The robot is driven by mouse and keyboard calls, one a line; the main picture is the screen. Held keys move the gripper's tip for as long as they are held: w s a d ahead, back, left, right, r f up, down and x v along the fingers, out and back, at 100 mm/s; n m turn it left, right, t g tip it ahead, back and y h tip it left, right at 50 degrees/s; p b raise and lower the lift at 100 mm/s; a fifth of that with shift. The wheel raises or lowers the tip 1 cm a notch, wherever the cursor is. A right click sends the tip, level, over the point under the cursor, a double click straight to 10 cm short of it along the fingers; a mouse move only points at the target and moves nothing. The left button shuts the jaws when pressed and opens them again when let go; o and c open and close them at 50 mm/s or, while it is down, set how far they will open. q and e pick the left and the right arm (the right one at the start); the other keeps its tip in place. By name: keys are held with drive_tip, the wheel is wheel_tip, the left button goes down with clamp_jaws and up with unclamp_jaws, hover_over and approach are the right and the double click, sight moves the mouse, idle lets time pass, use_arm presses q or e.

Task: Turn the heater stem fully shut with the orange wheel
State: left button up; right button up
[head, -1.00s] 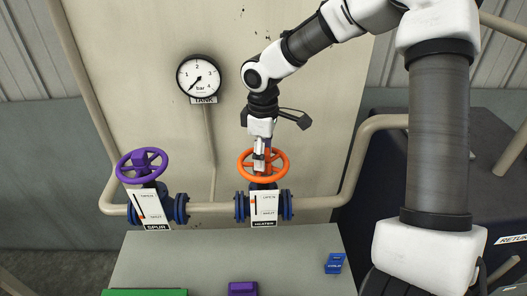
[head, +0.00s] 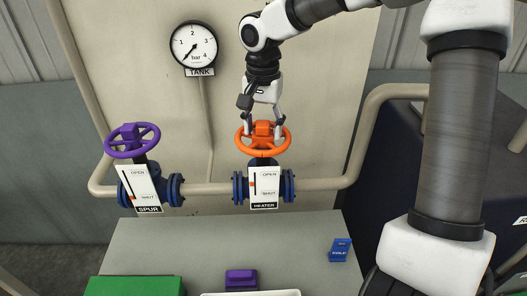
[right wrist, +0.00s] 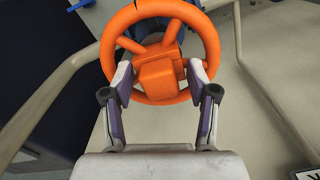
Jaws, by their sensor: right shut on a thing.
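The orange wheel (head: 263,139) sits on top of the heater valve, whose white HEATER plate (head: 264,187) has OPEN above SHUT. A small red mark on the plate's slot seems to lie between the two words, nearer SHUT. My right gripper (head: 265,131) comes down from above and is shut on the wheel's raised orange block. In the right wrist view, the fingers (right wrist: 160,85) stand on either side of that block (right wrist: 157,80), within the orange rim (right wrist: 213,38). My left gripper is not in view.
The SPUR valve with a purple wheel (head: 132,141) stands to the left on the same pipe (head: 213,189). A TANK gauge (head: 194,45) hangs above. On the grey bench (head: 200,245) are a purple block (head: 241,280), a green box (head: 135,286) and a blue block (head: 340,250).

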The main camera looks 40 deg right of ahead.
drive_tip(key=m+b, duration=0.1)
drive_tip(key=m, duration=0.1)
drive_tip(key=m+b, duration=0.2)
drive_tip(key=m, duration=0.1)
drive_tip(key=f+m+b, duration=0.1)
drive_tip(key=m, duration=0.1)
drive_tip(key=shift+m+b, duration=0.4)
drive_tip(key=m+b, duration=0.4)
drive_tip(key=m, duration=0.5)
drive_tip(key=shift+r, duration=0.1)
drive_tip(key=shift+c, duration=0.7)
drive_tip(key=shift+r+m+b, duration=0.15)
drive_tip(key=shift+m+b, duration=0.35)
drive_tip(key=shift+m, duration=0.6)
drive_tip(key=shift+r+m, duration=0.2)
drive_tip(key=shift+m, duration=0.3)
drive_tip(key=o, duration=0.8)
